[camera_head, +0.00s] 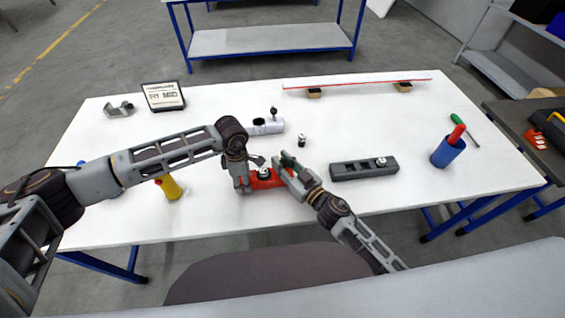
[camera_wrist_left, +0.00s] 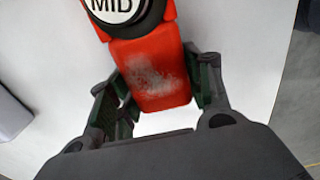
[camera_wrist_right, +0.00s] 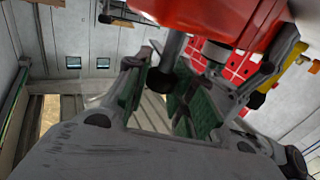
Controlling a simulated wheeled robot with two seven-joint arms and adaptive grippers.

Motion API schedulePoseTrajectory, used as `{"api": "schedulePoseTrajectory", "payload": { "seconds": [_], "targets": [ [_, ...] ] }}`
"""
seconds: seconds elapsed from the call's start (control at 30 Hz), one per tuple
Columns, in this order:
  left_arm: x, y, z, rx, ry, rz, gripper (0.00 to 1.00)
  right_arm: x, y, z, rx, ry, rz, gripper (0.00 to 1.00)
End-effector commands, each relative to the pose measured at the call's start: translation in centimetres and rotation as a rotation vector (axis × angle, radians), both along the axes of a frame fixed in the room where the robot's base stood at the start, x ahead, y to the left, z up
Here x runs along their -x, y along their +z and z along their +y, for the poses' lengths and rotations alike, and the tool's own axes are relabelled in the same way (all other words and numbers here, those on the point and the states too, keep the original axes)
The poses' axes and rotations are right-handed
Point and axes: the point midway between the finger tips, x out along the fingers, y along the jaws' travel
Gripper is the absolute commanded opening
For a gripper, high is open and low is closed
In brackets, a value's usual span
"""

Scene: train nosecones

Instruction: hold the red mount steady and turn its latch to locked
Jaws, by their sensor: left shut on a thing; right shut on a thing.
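The red mount (camera_head: 263,182) lies near the front edge of the white table, with a round, dark-rimmed cap (camera_head: 263,172) on it. In the left wrist view the cap's white face (camera_wrist_left: 112,8) reads "MID" or similar. My left gripper (camera_head: 243,182) is shut on the left end of the mount, its green-padded fingers on both sides of the red body (camera_wrist_left: 150,82). My right gripper (camera_head: 283,166) is at the mount's right end. In the right wrist view a short grey lever with a dark knob (camera_wrist_right: 160,80), seemingly the latch, hangs by the fingers below the red body (camera_wrist_right: 215,15). Its lock position cannot be read.
A dark slotted block (camera_head: 350,171) stands right of my right gripper, a blue cup (camera_head: 447,154) farther right. A pale block (camera_head: 265,127) and a small cylinder (camera_head: 301,140) stand behind the mount. A yellow bottle (camera_head: 170,188) is by my left arm. A sign (camera_head: 163,96) stands back left.

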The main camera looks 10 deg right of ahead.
Motion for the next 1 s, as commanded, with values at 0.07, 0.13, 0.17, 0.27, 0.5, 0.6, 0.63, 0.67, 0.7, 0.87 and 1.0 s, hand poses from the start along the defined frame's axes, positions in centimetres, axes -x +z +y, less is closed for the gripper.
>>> {"api": "schedulePoseTrajectory", "payload": {
  "seconds": [0.07, 0.13, 0.17, 0.27, 0.5, 0.6, 0.63, 0.67, 0.7, 0.87, 1.0],
  "targets": [
    [0.13, 0.03, -0.25, 0.004, -0.004, 0.001, 0.21, 0.03, 0.14, 0.17, 0.001, 0.03, -0.004, 0.01],
    [0.13, 0.03, -0.26, 0.004, -0.004, 0.001, 0.21, 0.07, 0.11, 0.19, 0.001, 0.052, -0.003, 0.01],
    [0.14, 0.03, -0.27, 0.004, -0.005, 0.001, 0.21, 0.08, 0.11, 0.2, 0.001, 0.061, -0.003, 0.01],
    [0.14, 0.03, -0.29, 0.005, -0.005, 0.001, 0.21, 0.07, 0.15, 0.21, -0.001, 0.093, -0.003, 0.01],
    [0.16, 0.04, -0.34, 0.006, -0.005, 0.001, 0.21, 0.07, 0.12, 0.24, -0.001, 0.17, -0.002, 0.01],
    [0.16, 0.05, -0.37, 0.006, -0.006, 0.001, 0.21, 0.13, 0.11, 0.29, -0.001, 0.206, -0.002, 0.01],
    [0.16, 0.05, -0.37, 0.006, -0.006, 0.001, 0.21, 0.11, 0.13, 0.28, -0.001, 0.216, -0.002, 0.01],
    [0.16, 0.05, -0.38, 0.006, -0.006, 0.001, 0.21, 0.1, 0.14, 0.26, -0.001, 0.226, -0.002, 0.01],
    [0.17, 0.05, -0.39, 0.007, -0.006, 0.001, 0.21, 0.13, 0.13, 0.27, -0.001, 0.241, -0.002, 0.01],
    [0.17, 0.06, -0.43, 0.007, -0.006, 0.001, 0.21, 0.11, 0.11, 0.26, 0.0, 0.301, -0.002, 0.01],
    [0.18, 0.07, -0.46, 0.008, -0.006, 0.001, 0.21, 0.15, 0.07, 0.27, 0.0, 0.359, -0.001, 0.01]
  ]
}}
